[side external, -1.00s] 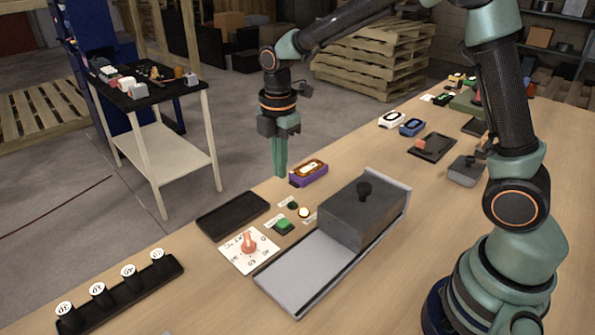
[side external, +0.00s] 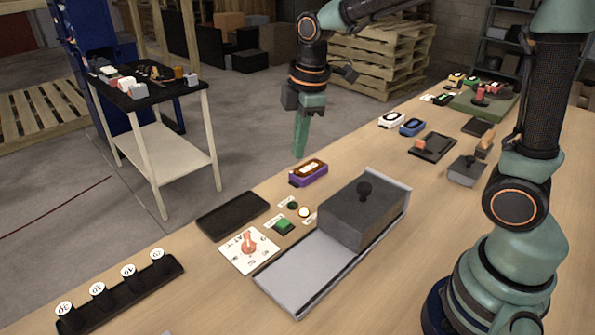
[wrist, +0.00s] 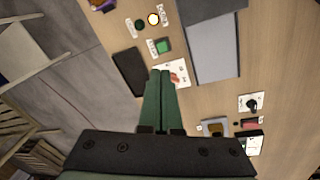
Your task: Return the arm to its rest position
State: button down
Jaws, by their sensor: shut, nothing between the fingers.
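My gripper (side external: 300,140) hangs in the air with its green fingers pointing down, just behind the purple device (side external: 309,173) near the table's back edge. The fingers are together and hold nothing. In the wrist view my gripper (wrist: 166,75) also shows closed fingers, pointing over the dial card and the dark tray. The wooden table (side external: 215,290) lies below it, with clear air between.
A grey box with a knob (side external: 362,210) stands on a metal track (side external: 305,272). Nearby are a dark tray (side external: 233,215), a dial card (side external: 249,251), a green button (side external: 283,226) and a rack of labelled knobs (side external: 122,296). A side table (side external: 160,155) stands at left.

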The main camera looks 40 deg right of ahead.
jog(key=s+d+r+m+t, duration=0.2)
jog(key=s+m, duration=0.3)
jog(key=m, duration=0.1)
jog(key=s+d+r+m+t, duration=0.1)
jog(key=s+r+m, duration=0.1)
jog(key=s+m, duration=0.3)
jog(key=shift+s+d+r+m+t, duration=0.2)
jog(key=shift+s+d+m+t, duration=0.2)
jog(key=shift+m, duration=0.5)
